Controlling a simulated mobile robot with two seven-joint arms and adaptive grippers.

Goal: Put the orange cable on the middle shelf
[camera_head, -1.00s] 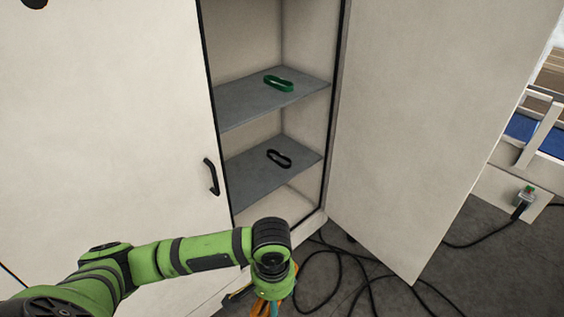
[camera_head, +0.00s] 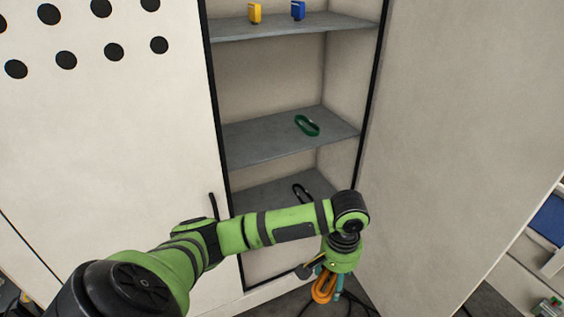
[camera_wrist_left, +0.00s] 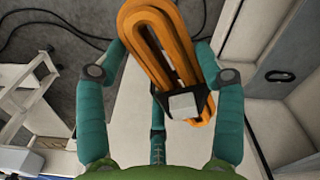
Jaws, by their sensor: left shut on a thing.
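The orange cable (camera_head: 324,288) is a coiled loop with a dark band and a pale tag, in the grasp of my left gripper (camera_head: 329,283). In the left wrist view, the orange cable (camera_wrist_left: 164,40) lies between the teal fingers of the left gripper (camera_wrist_left: 161,52). In the head view it hangs low in front of the open cabinet, below the shelves. The middle shelf (camera_head: 255,142) is grey and holds a green cable loop (camera_head: 307,125) near its right side. My right gripper is not in view.
The upper shelf (camera_head: 345,23) carries a yellow item (camera_head: 255,12) and a blue item (camera_head: 298,10). The lower shelf (camera_head: 258,195) holds a black cable (camera_head: 300,192), partly behind my arm. The open door (camera_head: 460,130) stands at right. The middle shelf's left part is clear.

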